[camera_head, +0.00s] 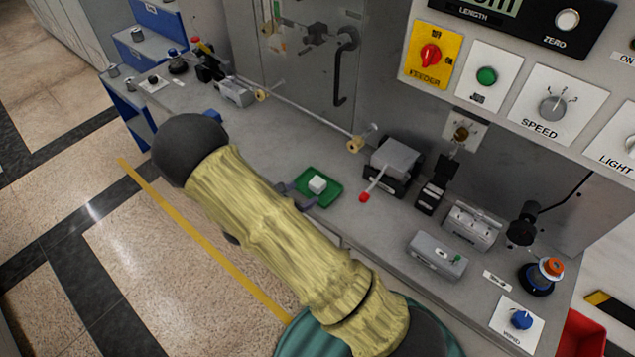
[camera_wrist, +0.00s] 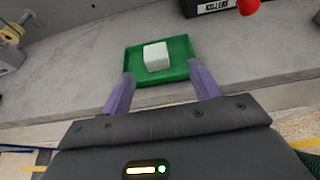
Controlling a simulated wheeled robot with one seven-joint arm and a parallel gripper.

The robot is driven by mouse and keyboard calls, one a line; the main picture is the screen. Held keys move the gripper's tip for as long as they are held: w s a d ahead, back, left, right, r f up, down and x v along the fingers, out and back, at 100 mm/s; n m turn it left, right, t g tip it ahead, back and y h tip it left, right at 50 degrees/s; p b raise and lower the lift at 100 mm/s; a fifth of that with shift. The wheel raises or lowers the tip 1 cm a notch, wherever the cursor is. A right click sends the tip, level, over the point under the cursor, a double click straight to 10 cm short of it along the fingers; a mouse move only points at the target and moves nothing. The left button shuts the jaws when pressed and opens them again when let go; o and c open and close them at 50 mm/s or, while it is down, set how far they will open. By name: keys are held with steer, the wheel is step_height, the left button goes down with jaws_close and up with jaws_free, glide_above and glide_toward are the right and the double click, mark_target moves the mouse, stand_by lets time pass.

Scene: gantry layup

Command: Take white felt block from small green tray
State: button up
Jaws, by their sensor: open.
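The white felt block (camera_head: 317,184) sits in the small green tray (camera_head: 333,197) on the grey bench. In the wrist view the block (camera_wrist: 156,56) lies near the middle of the tray (camera_wrist: 180,72), a little left of centre. My gripper (camera_wrist: 162,85) is open and empty, with its two purple-grey fingers at the near edge of the tray, one to each side. The block is beyond the fingertips and apart from them.
A grey device with a red-tipped lever (camera_head: 364,197) stands right of the tray; the red tip (camera_wrist: 248,6) also shows in the wrist view. A horizontal rod with tan rollers (camera_head: 355,144) runs behind. A grey box (camera_head: 437,254) lies farther right. The bench left of the tray is fairly clear.

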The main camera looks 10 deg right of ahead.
mark_target(316, 183)
steer(key=shift+x, duration=1.2)
steer(key=shift+w+a+p+x, duration=0.15)
steer(key=shift+p+x, duration=0.45)
steer(key=shift+x, duration=0.7)
steer(key=shift+w+a+p+x, duration=0.15)
steer(key=shift+p+x, duration=0.45)
steer(key=shift+x, duration=0.7)
steer(key=c, duration=1.1)
